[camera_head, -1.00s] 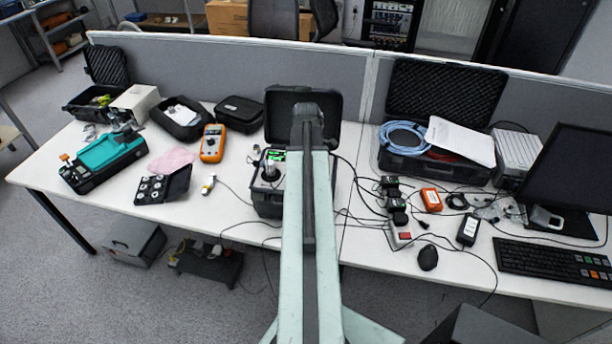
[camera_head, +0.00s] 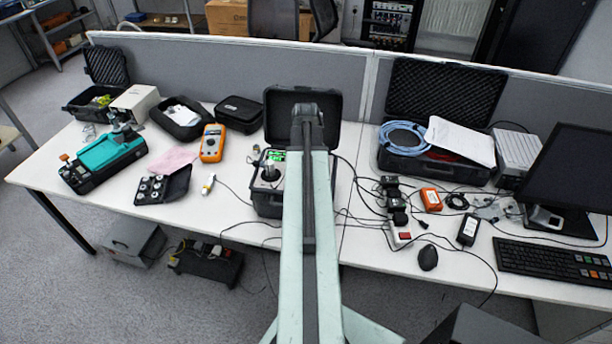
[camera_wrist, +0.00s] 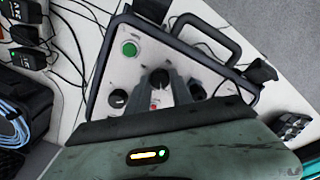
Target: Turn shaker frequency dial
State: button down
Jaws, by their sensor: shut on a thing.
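The shaker, a black case with a light control panel, sits mid-table in the head view (camera_head: 268,203), partly hidden behind my arm. Its panel fills the middle of the wrist view (camera_wrist: 180,62), with a green button (camera_wrist: 130,48) and several black dials. My gripper (camera_wrist: 161,84) reaches in from below, its two grey fingers shut on the middle black dial (camera_wrist: 160,77). Another dial (camera_wrist: 118,98) is left of the fingers and one (camera_wrist: 197,91) is right of them. The dial labels are too small to read. In the head view my arm hides the gripper.
A black carrying handle (camera_wrist: 222,40) rises beside the panel. Black chargers and cables (camera_wrist: 28,55) lie at the left in the wrist view.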

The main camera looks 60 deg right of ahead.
jog(key=m, duration=0.7)
dwell(0.6)
jog(key=shift+a, duration=0.1)
jog(key=c, duration=1.1)
grip_release()
jog(key=shift+c, duration=0.2)
notch_tip(320, 180, up, 8)
jog(key=p, duration=0.8)
jog(key=shift+f, duration=0.1)
